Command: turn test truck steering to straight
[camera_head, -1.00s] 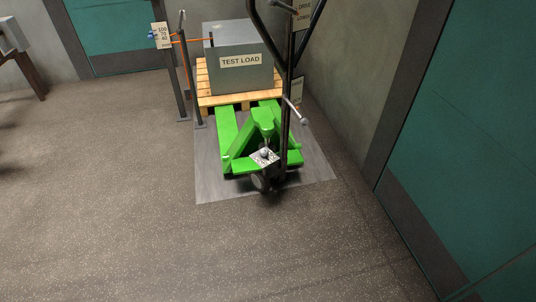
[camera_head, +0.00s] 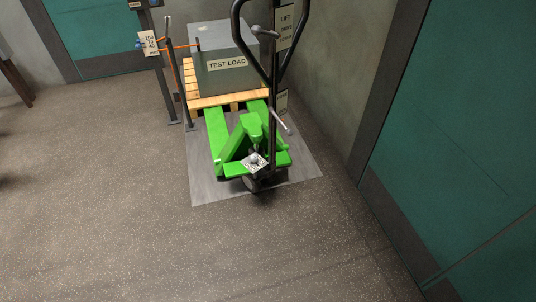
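The green pallet truck (camera_head: 229,134) stands in the upper middle of the head view, on a grey floor plate (camera_head: 208,188). Its forks point away from me, toward a wooden pallet (camera_head: 192,87). Its dark tiller handle (camera_head: 273,95) rises upright, with a loop at the top cut off by the frame edge. A dark steering wheel on the floor (camera_head: 251,184) shows under the front of the truck; its exact angle is hard to tell. Neither of my grippers is in view.
A grey block marked TEST LOAD (camera_head: 222,77) sits on the pallet. Dark posts (camera_head: 172,75) with an orange bar and a scale sign (camera_head: 149,43) stand to its left. A wall and a teal door (camera_head: 455,130) close the right side. The floor in front is clear.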

